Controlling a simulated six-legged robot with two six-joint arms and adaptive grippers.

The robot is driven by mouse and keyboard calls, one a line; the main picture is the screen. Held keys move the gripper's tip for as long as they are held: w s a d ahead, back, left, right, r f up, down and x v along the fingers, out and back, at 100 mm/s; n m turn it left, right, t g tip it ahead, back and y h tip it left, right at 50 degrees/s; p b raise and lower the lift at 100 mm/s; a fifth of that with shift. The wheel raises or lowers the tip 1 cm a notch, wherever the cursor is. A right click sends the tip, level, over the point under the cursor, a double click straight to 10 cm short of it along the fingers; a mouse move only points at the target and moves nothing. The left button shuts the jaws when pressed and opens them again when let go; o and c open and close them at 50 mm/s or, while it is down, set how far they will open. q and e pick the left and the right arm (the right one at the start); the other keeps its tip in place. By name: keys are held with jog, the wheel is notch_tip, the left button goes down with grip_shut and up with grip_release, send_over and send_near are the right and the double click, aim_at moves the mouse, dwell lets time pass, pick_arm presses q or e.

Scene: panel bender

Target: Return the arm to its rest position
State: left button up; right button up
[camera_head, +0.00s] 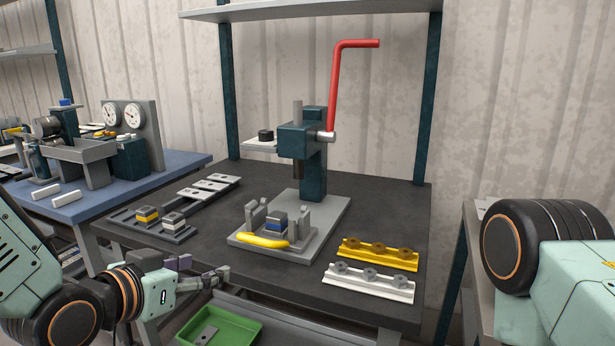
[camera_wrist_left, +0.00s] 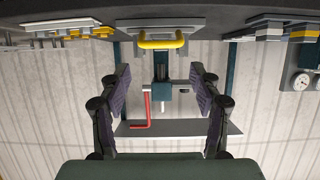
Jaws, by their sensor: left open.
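My left gripper (camera_head: 208,274) is in front of the table's near left edge, apart from it, with the arm coming in from the lower left. In the left wrist view (camera_wrist_left: 161,82) its two dark fingers are spread apart with nothing between them. That view is upside down and shows the press beyond the fingers. My right arm shows only as a large link at the right edge; its gripper is out of frame.
The dark table (camera_head: 300,280) holds the press with a red lever (camera_head: 335,90), a yellow handle (camera_head: 262,240), a yellow rail (camera_head: 378,253) and a white rail (camera_head: 370,283). A green tray (camera_head: 240,328) lies below the gripper. A blue bench (camera_head: 190,165) stands left.

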pick_arm(q)
jog(key=s+a+f+n+g+y, duration=0.25)
jog(key=s+f, duration=0.35)
jog(key=f, duration=0.4)
jog(key=s+a+f+n+g+y, duration=0.15)
jog(key=s+f+g, duration=0.35)
jog(key=f, duration=0.6)
jog(key=s+f+g, duration=0.1)
jog(key=s+f, duration=0.3)
jog(key=s, duration=0.3)
jog(key=s+a+f+g, duration=0.1)
jog(key=s+f+g, duration=0.1)
jog(key=s+f, duration=0.2)
jog(key=s+f+g+y, duration=0.1)
jog(key=s+f, duration=0.3)
jog(key=s, duration=0.6)
jog(key=shift+s+a+f+n+g, duration=0.25)
jog(key=shift+s+f+n+g, duration=0.15)
jog(key=shift+g, duration=0.05)
jog(key=shift+w+r, duration=0.1)
jog(key=shift+c, duration=0.3)
